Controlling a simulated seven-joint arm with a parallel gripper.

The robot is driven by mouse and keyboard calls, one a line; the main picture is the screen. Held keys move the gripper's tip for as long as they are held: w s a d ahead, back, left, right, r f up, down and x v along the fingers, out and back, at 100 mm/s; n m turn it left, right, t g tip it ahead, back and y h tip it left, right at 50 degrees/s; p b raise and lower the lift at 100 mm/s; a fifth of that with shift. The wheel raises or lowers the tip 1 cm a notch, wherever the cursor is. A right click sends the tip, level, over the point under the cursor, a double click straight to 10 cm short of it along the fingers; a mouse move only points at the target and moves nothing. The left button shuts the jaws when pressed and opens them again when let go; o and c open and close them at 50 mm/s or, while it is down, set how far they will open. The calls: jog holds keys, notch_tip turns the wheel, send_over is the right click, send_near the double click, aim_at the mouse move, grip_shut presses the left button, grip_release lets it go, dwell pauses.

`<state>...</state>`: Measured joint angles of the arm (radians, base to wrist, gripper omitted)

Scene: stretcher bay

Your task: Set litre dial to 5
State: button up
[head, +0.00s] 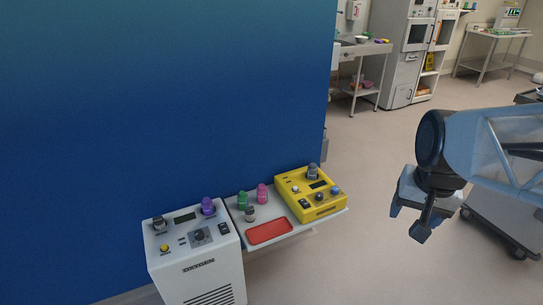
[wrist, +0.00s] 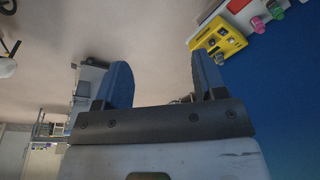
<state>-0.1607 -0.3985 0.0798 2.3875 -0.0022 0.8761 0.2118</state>
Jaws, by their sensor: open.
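A white machine (head: 198,265) with lettering on its front stands at the lower left in the head view. Its sloping top has a dark round dial (head: 199,236) on a square plate, probably the litre dial; its setting is too small to read. My gripper (head: 421,222) is in the air at the right of the head view, well apart from the machine. In the wrist view my gripper (wrist: 163,75) has its two blue fingers spread, with nothing between them. The white machine's dial cannot be made out in the wrist view.
The machine top also has a purple knob (head: 208,206) and a yellow button (head: 164,248). A shelf beside it holds a red tray (head: 270,231), green and pink bottles and a yellow device (head: 310,193). A blue wall (head: 160,100) rises behind. Floor between shelf and gripper is clear.

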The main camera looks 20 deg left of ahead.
jog(key=w+a+f, duration=0.2)
jog(key=w+a, duration=0.4)
jog(key=a, duration=0.2)
jog(key=w+a+f, duration=0.3)
jog(key=w+a, duration=0.4)
jog(key=m+g, duration=0.2)
send_over(198, 234)
jog(key=f, duration=3.4)
jog(key=shift+w+d+f, duration=0.1)
jog(key=shift+d, duration=0.1)
jog(key=shift+f, duration=0.15)
jog(key=shift+a+f, duration=0.15)
jog(key=shift+f, duration=3.6)
